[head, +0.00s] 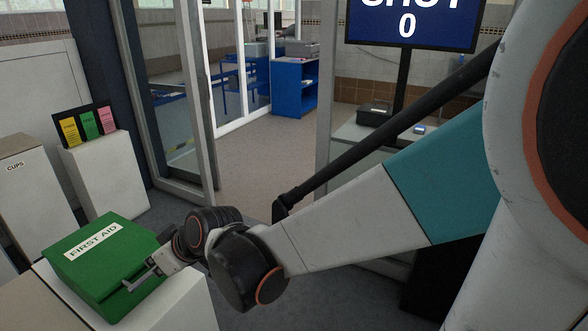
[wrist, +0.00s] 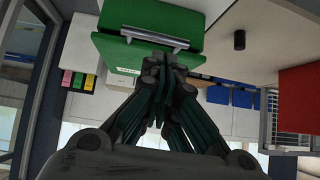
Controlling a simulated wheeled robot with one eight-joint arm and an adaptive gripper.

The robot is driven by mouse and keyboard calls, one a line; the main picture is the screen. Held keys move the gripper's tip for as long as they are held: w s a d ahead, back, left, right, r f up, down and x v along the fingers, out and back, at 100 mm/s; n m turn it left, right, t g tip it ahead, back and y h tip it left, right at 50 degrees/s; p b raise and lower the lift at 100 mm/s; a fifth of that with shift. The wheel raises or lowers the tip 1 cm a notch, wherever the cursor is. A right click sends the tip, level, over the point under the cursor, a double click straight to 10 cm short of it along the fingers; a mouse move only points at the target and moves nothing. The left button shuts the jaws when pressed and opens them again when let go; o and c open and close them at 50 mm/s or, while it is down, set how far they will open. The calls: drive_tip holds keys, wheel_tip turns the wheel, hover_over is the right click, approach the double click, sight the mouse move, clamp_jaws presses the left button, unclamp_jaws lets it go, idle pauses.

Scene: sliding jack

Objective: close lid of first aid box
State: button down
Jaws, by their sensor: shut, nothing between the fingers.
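The green first aid box (head: 72,280) stands on a white pedestal at the lower left of the head view. Its lid (head: 75,258) bears a white FIRST AID label and lies down over the box; I cannot tell whether it is fully closed. A silver handle is on the front side. My gripper (head: 158,264) is beside the box near this handle, partly hidden by my wrist. In the wrist view the green box (wrist: 150,15) and handle (wrist: 154,37) are at the top. My gripper (wrist: 166,60) is shut and empty, its fingertips just below the handle; contact is unclear.
A glass doorway (head: 215,90) and open floor (head: 260,150) lie beyond. A screen on a pole (head: 405,60) and a counter are at the right.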

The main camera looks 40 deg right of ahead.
drive_tip(key=w+a+r+g+h+p, duration=0.25)
drive_tip(key=w+r+p, duration=0.2)
drive_tip(key=r, duration=0.35)
drive_tip(key=b, duration=0.4)
hover_over(146, 274)
drive_tip(key=w, duration=0.2)
wheel_tip(146, 274, down, 8)
drive_tip(key=shift+g, duration=0.45)
drive_tip(key=shift+s+f+b, duration=0.1)
drive_tip(key=shift+s+f, duration=0.1)
drive_tip(key=shift+f, duration=0.5)
drive_tip(key=shift+s+f+b, duration=0.1)
drive_tip(key=shift+s+f, duration=0.1)
drive_tip(key=shift+f, duration=0.55)
drive_tip(key=shift+s+f+b, duration=0.1)
drive_tip(key=shift+s+f, duration=0.1)
drive_tip(key=shift+f, duration=0.5)
drive_tip(key=shift+s+f+b, duration=0.25)
drive_tip(key=shift+f+b, duration=0.55)
drive_tip(key=shift+f, duration=0.4)
drive_tip(key=shift+s+d+r, duration=0.1)
